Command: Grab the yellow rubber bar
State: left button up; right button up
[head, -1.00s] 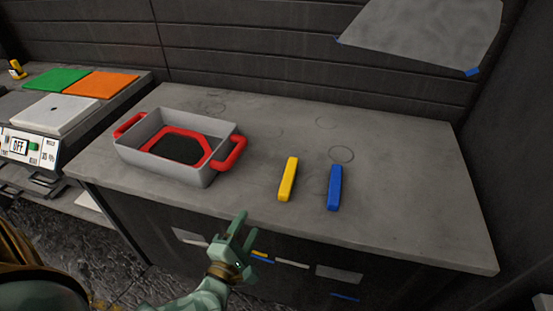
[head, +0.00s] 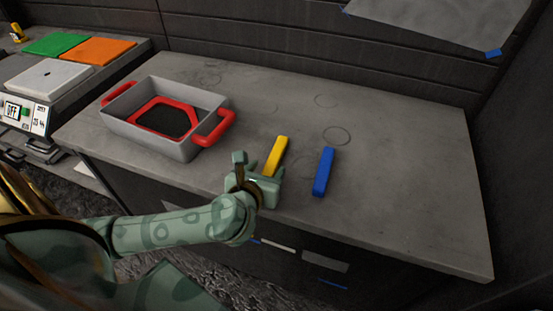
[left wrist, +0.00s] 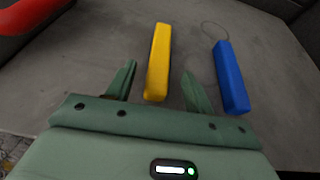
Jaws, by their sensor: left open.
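The yellow rubber bar (head: 276,156) lies on the grey counter, its near end hidden behind my left gripper in the head view. My left gripper (head: 258,174) is at the near end of the bar. In the left wrist view the yellow bar (left wrist: 158,62) lies lengthwise ahead, its near end between the two spread fingers of the left gripper (left wrist: 158,84). The fingers are open with a gap on each side of the bar. I cannot tell how far above the counter they are. My right gripper is not in view.
A blue bar (head: 324,171) lies just right of the yellow bar. A grey tray with red handles (head: 150,143) stands to the left, holding a red-framed dark piece (head: 168,118). The counter (head: 410,180) is clear to the right.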

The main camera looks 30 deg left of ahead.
aim_at(271, 165)
pick_arm(q)
jog(key=b+x, duration=0.2)
jog(key=x, duration=0.3)
jog(key=shift+f, duration=0.3)
jog(key=shift+r, duration=0.1)
jog(key=c, duration=1)
jog(key=shift+c, duration=0.2)
